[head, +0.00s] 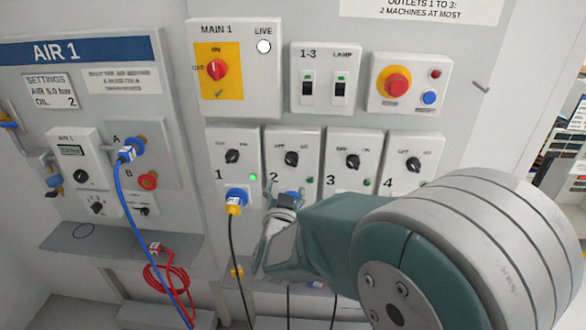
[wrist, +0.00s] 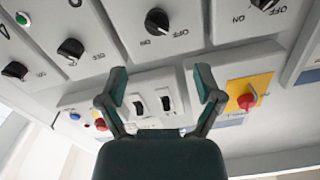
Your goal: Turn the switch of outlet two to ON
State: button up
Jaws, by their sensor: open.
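Outlet two's panel (head: 311,140) is the white box marked 2 in the head view. Its black rotary switch (head: 291,158) is in clear sight; the knob is too small there to tell its setting. My gripper (head: 284,203) is in front of the lower part of this panel, below the switch, and partly hides the socket. In the wrist view, which is upside down, my gripper (wrist: 162,82) has its fingers spread with nothing between them. A black switch with an OFF label (wrist: 157,20), probably outlet two's, lies beyond the fingertips, apart from them.
Outlet one (head: 232,156) is at left with a lit green lamp and a plug. Outlet three's switch (head: 352,161) is at right. Above are the red main switch (head: 216,70), two rocker switches (head: 307,89) and an emergency stop (head: 396,82). A blue hose (head: 128,215) hangs at left.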

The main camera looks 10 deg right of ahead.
aim_at(291, 162)
jog(key=x, duration=1.1)
jog(key=shift+s+d+r, duration=0.1)
jog(key=shift+d, duration=0.1)
